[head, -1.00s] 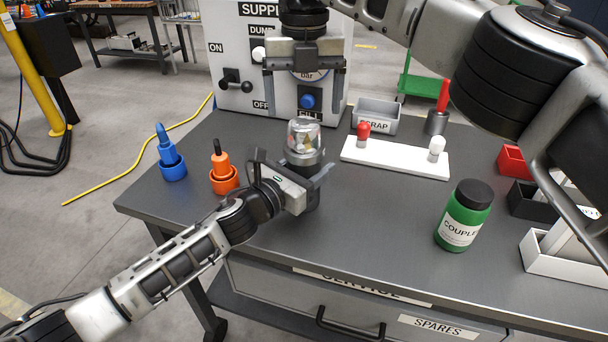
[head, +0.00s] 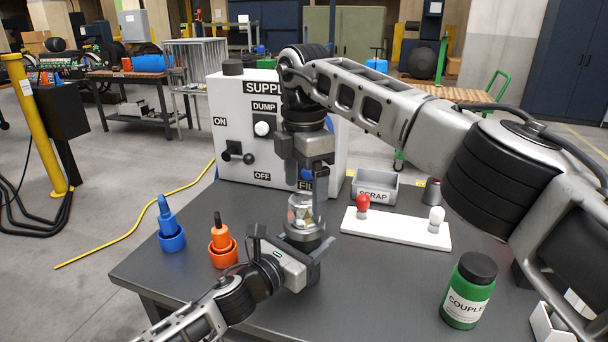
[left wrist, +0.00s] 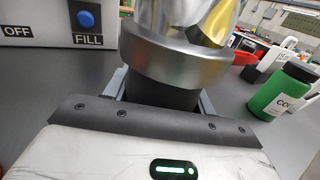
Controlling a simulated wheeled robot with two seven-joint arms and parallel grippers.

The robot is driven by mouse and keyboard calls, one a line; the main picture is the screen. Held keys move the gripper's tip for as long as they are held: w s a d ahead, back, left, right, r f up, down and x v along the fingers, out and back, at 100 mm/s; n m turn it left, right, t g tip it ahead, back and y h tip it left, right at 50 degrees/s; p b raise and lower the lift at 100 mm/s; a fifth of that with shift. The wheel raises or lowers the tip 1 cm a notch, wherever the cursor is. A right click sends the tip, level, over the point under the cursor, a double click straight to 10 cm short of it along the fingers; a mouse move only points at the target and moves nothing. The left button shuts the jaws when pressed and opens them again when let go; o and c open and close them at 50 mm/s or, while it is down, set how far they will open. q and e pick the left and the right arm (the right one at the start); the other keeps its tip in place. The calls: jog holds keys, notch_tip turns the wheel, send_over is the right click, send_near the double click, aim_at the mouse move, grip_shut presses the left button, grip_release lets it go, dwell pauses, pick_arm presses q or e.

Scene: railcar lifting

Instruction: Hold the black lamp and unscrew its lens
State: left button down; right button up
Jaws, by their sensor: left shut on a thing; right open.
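The lamp stands upright on the bench, with a clear domed lens (head: 301,207) on a silver metal ring (head: 305,234). In the left wrist view the ring (left wrist: 175,65) fills the top centre, with the lamp's black body (left wrist: 160,96) below it. My left gripper (head: 308,264) is shut on the black body, below the ring. My right gripper (head: 305,182) is open and points down just above the dome. I cannot tell whether its fingertips reach past the top of the dome.
Blue (head: 172,238) and orange (head: 222,250) fittings stand at left. Behind are the supply box (head: 225,110) and the scrap bin (head: 375,188). At right are a white board (head: 395,230) with red and white bulbs and a green bottle (head: 466,300).

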aim_at(304, 214)
jog(key=shift+f, duration=3.15)
